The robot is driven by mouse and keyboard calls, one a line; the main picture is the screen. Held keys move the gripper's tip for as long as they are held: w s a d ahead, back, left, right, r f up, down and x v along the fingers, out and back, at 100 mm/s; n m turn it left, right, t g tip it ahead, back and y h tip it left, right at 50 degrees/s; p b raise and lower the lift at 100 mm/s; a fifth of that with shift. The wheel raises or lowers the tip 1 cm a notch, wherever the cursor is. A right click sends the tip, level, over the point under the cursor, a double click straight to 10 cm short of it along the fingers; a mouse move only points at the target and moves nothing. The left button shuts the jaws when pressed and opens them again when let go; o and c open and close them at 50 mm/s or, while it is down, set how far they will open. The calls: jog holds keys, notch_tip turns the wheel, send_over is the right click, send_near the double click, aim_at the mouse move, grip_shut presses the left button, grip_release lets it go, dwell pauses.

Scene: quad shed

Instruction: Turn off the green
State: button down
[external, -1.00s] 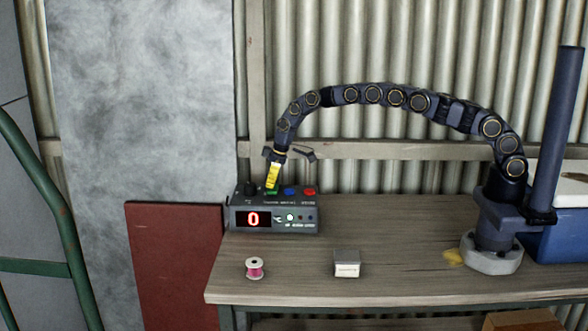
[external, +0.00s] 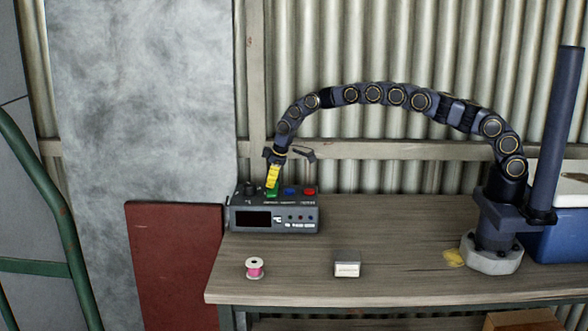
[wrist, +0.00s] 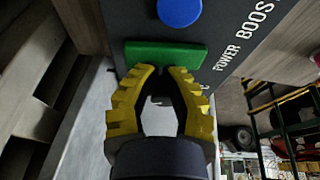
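A grey control box (external: 300,226) stands at the back left of the workbench. Its front display (external: 253,219) is dark and no indicator light is lit. On its top are a green button (external: 271,195), a blue button (external: 290,191) and a red button (external: 309,191). My gripper (external: 271,188) points down at the green button, its yellow fingers drawn together with nothing between them. In the wrist view my fingertips (wrist: 163,70) lie right at the edge of the green button (wrist: 165,54), with the blue button (wrist: 180,10) beyond. Whether they touch it is unclear.
A black knob (external: 250,188) stands on the box, left of the green button. A pink spool (external: 255,268) and a small grey-white box (external: 347,269) are near the bench's (external: 410,285) front. The bench middle is clear. A corrugated wall is behind.

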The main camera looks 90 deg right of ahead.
jog(key=r, duration=0.4)
jog(key=shift+a+r, duration=0.35)
jog(key=shift+r, duration=0.05)
jog(key=a+v, duration=0.1)
jog(key=v, duration=0.8)
jog(key=shift+a, duration=0.3)
jog(key=shift+s, duration=0.15)
jog(key=s+a+r+g+y, duration=0.1)
jog(key=s+a+r, duration=0.3)
jog(key=s+a, duration=0.35)
jog(key=s+a+r+g, duration=0.1)
jog(key=s+a+r, duration=0.4)
jog(key=s, duration=0.4)
jog(key=s+a+f+g, duration=0.1)
jog(key=s+a, duration=0.2)
jog(key=s, duration=1.1)
jog(key=s+a+f+g, duration=0.1)
jog(key=s+a+g, duration=0.1)
jog(key=s, duration=1.2)
jog(key=shift+a, duration=0.65)
